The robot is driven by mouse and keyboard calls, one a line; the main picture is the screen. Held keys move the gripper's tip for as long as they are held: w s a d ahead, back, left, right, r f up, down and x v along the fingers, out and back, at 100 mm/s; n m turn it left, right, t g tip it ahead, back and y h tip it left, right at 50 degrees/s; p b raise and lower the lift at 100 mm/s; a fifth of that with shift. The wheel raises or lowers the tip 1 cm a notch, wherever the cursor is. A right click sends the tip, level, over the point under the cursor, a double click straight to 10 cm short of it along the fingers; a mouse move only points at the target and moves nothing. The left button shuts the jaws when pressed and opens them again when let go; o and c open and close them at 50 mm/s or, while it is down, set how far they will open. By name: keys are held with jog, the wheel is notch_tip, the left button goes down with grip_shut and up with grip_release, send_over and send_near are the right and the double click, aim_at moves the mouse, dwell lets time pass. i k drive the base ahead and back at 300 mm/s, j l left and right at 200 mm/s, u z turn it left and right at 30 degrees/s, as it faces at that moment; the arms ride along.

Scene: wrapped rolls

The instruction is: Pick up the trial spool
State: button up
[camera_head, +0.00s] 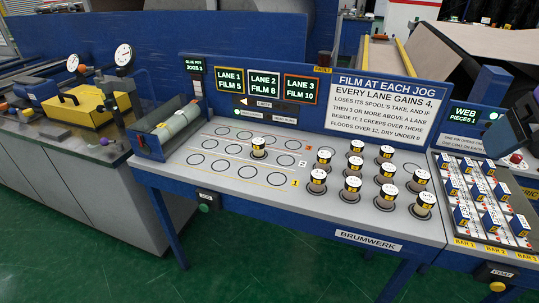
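One spool (259,149) stands alone on the left grid of printed circles, in the middle row marked 2, nearer that row's right end. It has a white top and a black and yellow body. Several like spools stand upright in a group on the right of the same tabletop (230,187), among them a back-left spool (323,160) and a front-right spool (423,205). Which one is called the trial spool I cannot read from any label.
Signs read LANE 1 FILM 5 (229,81), LANE 2 FILM 8 (263,84) and LANE 3 FILM 10 (301,88). A rule board (377,105) stands behind the group. A roller (181,123) sits left. A rack of blue-and-white pieces (483,192) stands right. Green floor (270,265) is clear in front.

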aim_at(258, 144)
jog(key=i+j+z, duration=0.1)
jog(key=j, duration=0.25)
jog(key=i+j+z, duration=0.1)
jog(key=i+j, duration=0.3)
jog(key=j, duration=0.3)
jog(key=i+j+z, duration=0.15)
jog(key=j, duration=0.2)
jog(key=i+j+z, duration=0.1)
jog(key=j, duration=0.25)
jog(key=i+j+z, duration=0.1)
jog(key=j, duration=0.25)
